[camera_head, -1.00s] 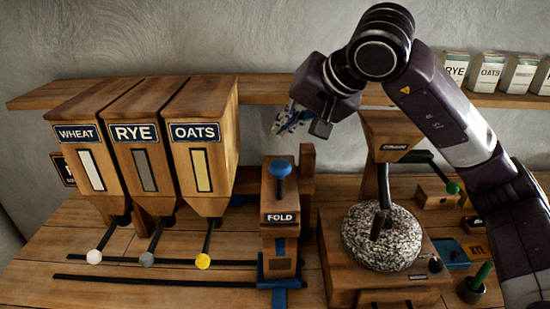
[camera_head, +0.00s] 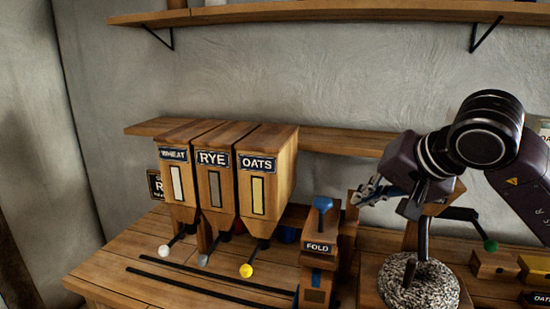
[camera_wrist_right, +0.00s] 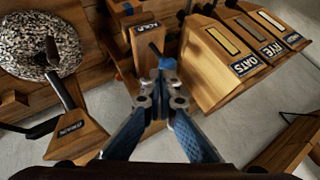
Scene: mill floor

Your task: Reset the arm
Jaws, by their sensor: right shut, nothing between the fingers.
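My right arm comes in from the right in the head view. Its right gripper (camera_head: 366,195) hangs in the air behind and right of the FOLD post, pointing left. In the right wrist view the gripper (camera_wrist_right: 163,70) has its blue-padded fingers brought together at the tips, with nothing held. The FOLD post with a blue knob (camera_head: 321,204) lies beyond the fingertips in that view, and I cannot tell the exact gap. My left gripper is in neither view.
Three wooden hoppers, WHEAT (camera_head: 175,185), RYE (camera_head: 213,185) and OATS (camera_head: 264,185), stand left on the bench. The granite millstone (camera_head: 420,288) is below my right arm. A low shelf (camera_head: 340,141) runs behind. An upper wall shelf (camera_head: 330,13) is high above. Free air lies above the hoppers.

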